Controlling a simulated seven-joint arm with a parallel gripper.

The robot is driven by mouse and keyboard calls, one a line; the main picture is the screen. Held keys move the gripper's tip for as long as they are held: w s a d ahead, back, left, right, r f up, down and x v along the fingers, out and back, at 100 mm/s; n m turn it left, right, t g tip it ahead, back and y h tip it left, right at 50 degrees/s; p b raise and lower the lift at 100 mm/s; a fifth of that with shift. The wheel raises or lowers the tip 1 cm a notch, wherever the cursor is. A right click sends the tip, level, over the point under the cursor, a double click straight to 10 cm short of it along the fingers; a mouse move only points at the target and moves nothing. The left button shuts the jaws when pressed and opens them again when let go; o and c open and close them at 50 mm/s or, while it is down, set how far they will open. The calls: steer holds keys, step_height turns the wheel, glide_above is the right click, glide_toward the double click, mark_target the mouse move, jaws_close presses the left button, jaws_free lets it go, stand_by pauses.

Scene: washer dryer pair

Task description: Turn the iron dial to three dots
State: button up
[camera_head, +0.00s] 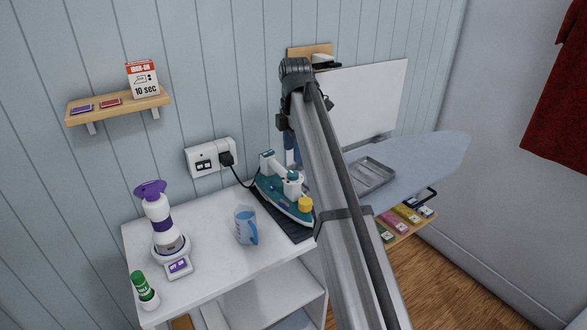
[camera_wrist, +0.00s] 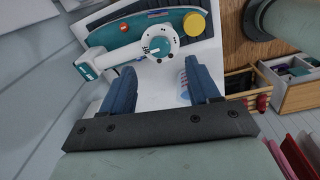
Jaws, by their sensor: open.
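A teal and white iron (camera_head: 283,192) lies on a dark mat on the white cabinet top. The wrist view shows the iron (camera_wrist: 125,55) from above, beyond my fingers. A round white part with small dark marks (camera_wrist: 160,41) sits on the iron, and a yellow round knob (camera_wrist: 194,23) is at its right end. The yellow knob also shows in the head view (camera_head: 305,204). I cannot tell which part is the dial, or read its setting. My gripper (camera_wrist: 158,80) is open with nothing between its blue fingers, and appears apart from the iron. My arm mostly hides it in the head view.
The iron's plug is in a wall socket (camera_head: 206,157). An ironing board (camera_head: 420,165) with a metal tray (camera_head: 371,175) extends right.

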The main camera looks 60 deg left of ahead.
mark_target(293, 173)
steer(key=shift+a+f, duration=0.15)
steer(key=shift+f, duration=3.45)
steer(key=c, duration=1)
steer(key=shift+c, duration=0.2)
